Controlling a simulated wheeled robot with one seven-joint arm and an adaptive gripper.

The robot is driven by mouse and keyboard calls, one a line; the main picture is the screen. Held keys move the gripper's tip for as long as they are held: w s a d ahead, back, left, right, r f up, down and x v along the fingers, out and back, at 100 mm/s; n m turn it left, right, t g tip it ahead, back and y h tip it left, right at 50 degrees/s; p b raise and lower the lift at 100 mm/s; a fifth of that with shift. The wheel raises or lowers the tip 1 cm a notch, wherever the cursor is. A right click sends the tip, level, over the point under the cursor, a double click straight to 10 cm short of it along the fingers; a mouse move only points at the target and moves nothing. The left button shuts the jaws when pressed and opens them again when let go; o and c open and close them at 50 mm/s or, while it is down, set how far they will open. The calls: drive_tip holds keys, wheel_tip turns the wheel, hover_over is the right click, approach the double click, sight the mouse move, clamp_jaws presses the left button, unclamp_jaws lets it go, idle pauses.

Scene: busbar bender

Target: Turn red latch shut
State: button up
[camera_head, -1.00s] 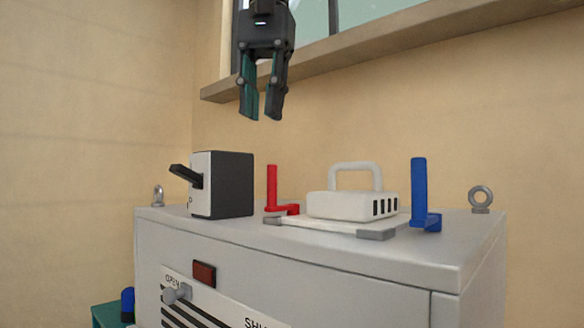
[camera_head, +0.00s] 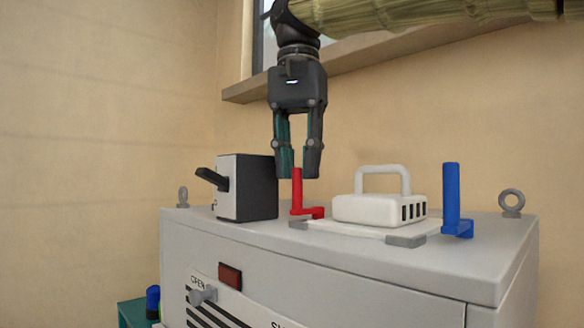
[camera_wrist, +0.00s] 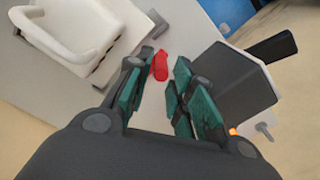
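The red latch (camera_head: 297,191) stands upright on top of the grey cabinet, with a short foot pointing right toward the white block. My gripper (camera_head: 298,176) points down with its fingertips at the top of the red post. The fingers are apart and the post's tip shows between or just behind them; I cannot tell whether they touch it. In the wrist view the red latch (camera_wrist: 160,66) lies between the green-padded fingers (camera_wrist: 160,85), closer to the left one.
A dark box with a black lever (camera_head: 248,188) stands close on the left. A white block with a handle (camera_head: 380,208) sits on a plate to the right, with a blue latch (camera_head: 451,200) beyond it. Lifting rings (camera_head: 511,202) stand at the cabinet's edges.

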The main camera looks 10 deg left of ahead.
drive_tip(key=shift+d+f, duration=0.1)
drive_tip(key=shift+f, duration=0.8)
drive_tip(key=shift+c, duration=0.5)
clamp_jaws()
drive_tip(key=shift+a, duration=0.35)
drive_tip(key=shift+d, duration=0.35)
drive_tip(key=shift+a+n, duration=0.15)
drive_tip(key=shift+n, duration=0.15)
